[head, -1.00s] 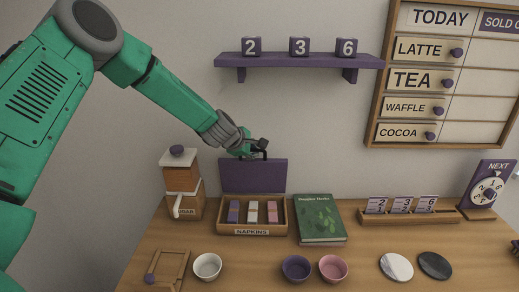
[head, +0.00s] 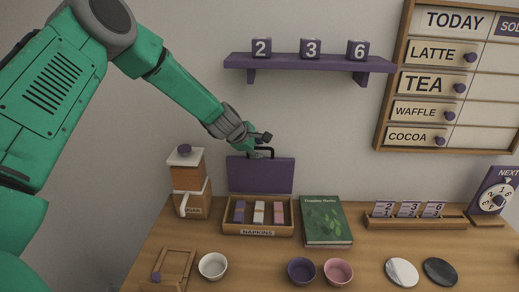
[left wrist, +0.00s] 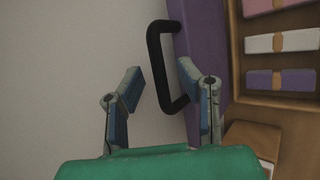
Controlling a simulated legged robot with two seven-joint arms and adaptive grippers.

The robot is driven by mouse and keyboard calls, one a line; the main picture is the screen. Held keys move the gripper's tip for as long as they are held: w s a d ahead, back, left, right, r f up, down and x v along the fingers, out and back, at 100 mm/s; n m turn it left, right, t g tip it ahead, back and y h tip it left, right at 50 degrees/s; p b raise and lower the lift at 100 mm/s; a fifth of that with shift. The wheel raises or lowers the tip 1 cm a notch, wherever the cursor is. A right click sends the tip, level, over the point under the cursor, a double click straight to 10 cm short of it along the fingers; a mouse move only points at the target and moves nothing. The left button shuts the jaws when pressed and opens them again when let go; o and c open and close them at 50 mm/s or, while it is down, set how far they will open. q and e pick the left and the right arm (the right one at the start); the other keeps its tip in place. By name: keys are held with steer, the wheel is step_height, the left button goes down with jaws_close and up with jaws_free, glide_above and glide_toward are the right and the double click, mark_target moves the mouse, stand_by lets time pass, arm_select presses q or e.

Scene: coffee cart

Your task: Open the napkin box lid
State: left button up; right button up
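The napkin box (head: 258,230) stands on the counter, with its purple lid (head: 261,176) upright behind the tray. Several banded napkin bundles lie exposed in its compartments. The black lid handle (head: 261,153) rises from the lid's top edge. My left gripper (head: 264,138) is just above the handle in the head view. In the left wrist view, my gripper's fingers (left wrist: 160,80) are spread apart, with the black handle (left wrist: 156,60) showing in the gap between them; contact is not clear. The purple lid (left wrist: 205,45) is at right there. My right gripper is not in view.
A sugar dispenser (head: 188,183) stands left of the box and a green book (head: 326,222) right of it. Bowls (head: 213,266) and coasters (head: 402,272) are in front. A purple shelf (head: 310,63) with number cubes hangs above my gripper.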

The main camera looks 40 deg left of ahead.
arm_select(q)
steer(key=shift+w+f, duration=0.1)
steer(key=shift+f, duration=0.1)
steer(key=shift+r, duration=0.2)
steer(key=v, duration=1.1)
steer(key=shift+s+a+r, duration=0.15)
steer(key=shift+s+a, duration=0.05)
steer(key=shift+s, duration=0.2)
steer(key=shift+d, duration=0.1)
